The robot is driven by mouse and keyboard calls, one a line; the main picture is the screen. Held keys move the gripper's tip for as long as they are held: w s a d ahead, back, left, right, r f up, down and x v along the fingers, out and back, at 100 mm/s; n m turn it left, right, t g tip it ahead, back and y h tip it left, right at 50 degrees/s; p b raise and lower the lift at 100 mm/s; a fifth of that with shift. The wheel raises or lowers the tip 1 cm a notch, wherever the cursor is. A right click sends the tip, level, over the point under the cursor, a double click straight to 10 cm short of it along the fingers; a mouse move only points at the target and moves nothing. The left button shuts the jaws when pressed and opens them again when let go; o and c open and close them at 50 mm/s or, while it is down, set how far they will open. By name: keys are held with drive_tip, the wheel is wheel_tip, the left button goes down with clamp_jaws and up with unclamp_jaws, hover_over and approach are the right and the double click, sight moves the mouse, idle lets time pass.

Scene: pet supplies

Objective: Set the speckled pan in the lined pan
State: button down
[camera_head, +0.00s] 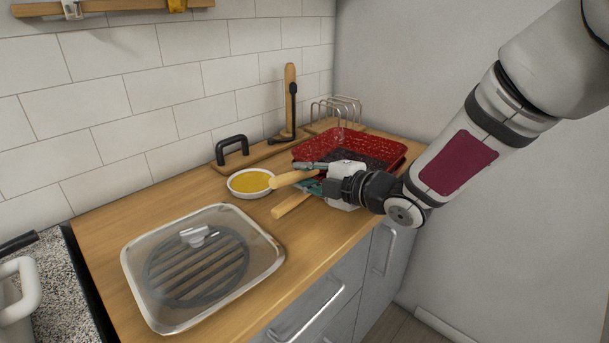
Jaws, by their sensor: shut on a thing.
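My gripper (305,177) is at the near left side of the red tray, with its fingers around a wooden handle (286,179) that sticks out to the left. A dark, speckled pan body (352,159) shows behind the gripper, within the red tray's outline. It appears to be the speckled pan that this handle belongs to, but the gripper hides the join. I cannot tell whether the pan touches the tray.
The red tray (312,148) stands at the back right. A white bowl with yellow content (250,181) is left of my gripper. A second wooden handle (290,205) lies below it. A black-handled item (232,149) and wire rack (342,108) are behind. The front edge is clear.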

idle(0.4)
drive_tip(key=c, duration=1.5)
unclamp_jaws()
drive_tip(key=shift+o, duration=0.5)
drive_tip(key=shift+s+d+f, duration=0.1)
drive_tip(key=shift+f, duration=0.05)
drive_tip(key=v, duration=1.2)
